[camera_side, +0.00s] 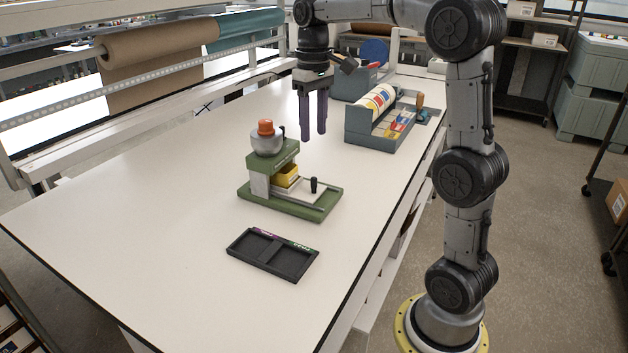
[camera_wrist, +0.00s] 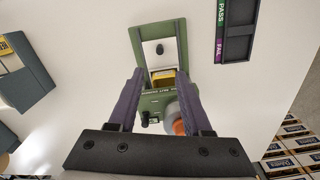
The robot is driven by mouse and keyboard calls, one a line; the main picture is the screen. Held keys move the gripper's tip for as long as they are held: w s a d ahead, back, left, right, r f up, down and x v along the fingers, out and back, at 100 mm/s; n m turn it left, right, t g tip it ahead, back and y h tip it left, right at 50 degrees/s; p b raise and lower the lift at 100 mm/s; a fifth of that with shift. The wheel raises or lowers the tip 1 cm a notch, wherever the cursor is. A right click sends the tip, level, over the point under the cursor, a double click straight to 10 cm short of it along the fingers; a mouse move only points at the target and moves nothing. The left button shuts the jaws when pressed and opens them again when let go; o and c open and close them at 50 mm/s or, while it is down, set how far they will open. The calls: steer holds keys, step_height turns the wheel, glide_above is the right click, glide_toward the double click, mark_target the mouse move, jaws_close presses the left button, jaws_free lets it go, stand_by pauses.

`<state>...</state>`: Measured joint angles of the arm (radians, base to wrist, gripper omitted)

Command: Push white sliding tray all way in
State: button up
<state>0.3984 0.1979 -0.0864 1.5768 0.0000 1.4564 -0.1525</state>
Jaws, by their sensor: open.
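The white sliding tray (camera_side: 302,190) sticks out to the right from under the green press-like fixture (camera_side: 290,208), on its green base. It carries an upright black knob (camera_side: 313,185) near its outer end. A yellow block (camera_side: 287,172) sits at the tray's inner end, partly under the fixture's top. The wrist view also shows the tray (camera_wrist: 153,57), its knob (camera_wrist: 159,48) and the yellow block (camera_wrist: 166,78). My gripper (camera_side: 313,136) is open and empty, pointing down above the table, beyond and above the fixture, apart from the tray.
A grey dome with an orange knob (camera_side: 265,127) tops the fixture. A black two-part PASS/FAIL tray (camera_side: 272,254) lies in front. A grey-blue bin with colourful rolls and labels (camera_side: 375,125) stands at the back right. The table (camera_side: 130,215) is clear to the left.

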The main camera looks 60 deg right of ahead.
mark_target(314, 178)
step_height(314, 178, down, 14)
steer(key=shift+r, duration=0.2)
stand_by(0.4)
jaws_close()
steer(key=shift+r, duration=0.1)
stand_by(1.2)
